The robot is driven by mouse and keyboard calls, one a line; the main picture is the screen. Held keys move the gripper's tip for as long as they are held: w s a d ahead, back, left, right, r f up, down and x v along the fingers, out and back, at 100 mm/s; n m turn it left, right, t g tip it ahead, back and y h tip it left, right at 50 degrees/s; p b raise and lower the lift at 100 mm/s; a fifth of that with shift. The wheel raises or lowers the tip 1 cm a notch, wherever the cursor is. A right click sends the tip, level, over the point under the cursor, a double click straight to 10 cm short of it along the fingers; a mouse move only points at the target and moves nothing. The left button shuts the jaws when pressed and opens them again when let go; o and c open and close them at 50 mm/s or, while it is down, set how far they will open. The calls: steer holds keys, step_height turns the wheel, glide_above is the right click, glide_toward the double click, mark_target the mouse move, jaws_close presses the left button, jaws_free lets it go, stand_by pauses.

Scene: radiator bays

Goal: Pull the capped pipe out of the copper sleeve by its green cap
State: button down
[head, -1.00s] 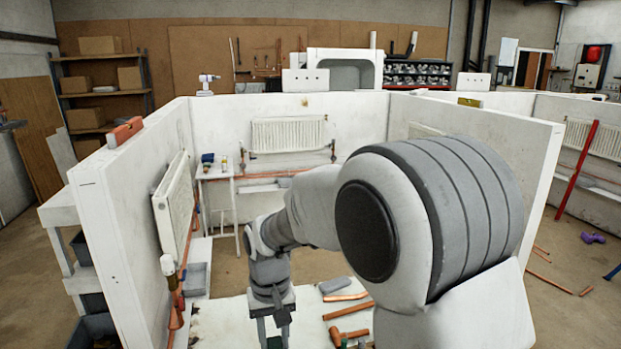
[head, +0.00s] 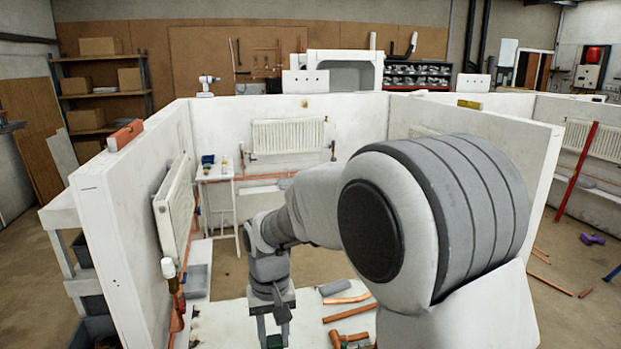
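My gripper (head: 274,334) points down over the white bench at the bottom of the head view. Its fingertips run to the picture's lower edge, so I cannot tell whether they are apart or closed on something. A short copper piece (head: 335,339) lies or stands on the bench just right of the gripper, partly cut off by the lower edge. A small dark green spot shows beside it, too small to identify surely as the green cap. I cannot make out the capped pipe in the sleeve.
Loose copper pipes (head: 349,312) and a grey block (head: 333,287) lie on the white bench (head: 228,322) right of the gripper. A white partition wall (head: 128,240) with a radiator (head: 174,207) stands at left. My arm hides the bench's right side.

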steer(key=shift+r+p, duration=1.55)
steer(key=shift+r, duration=0.8)
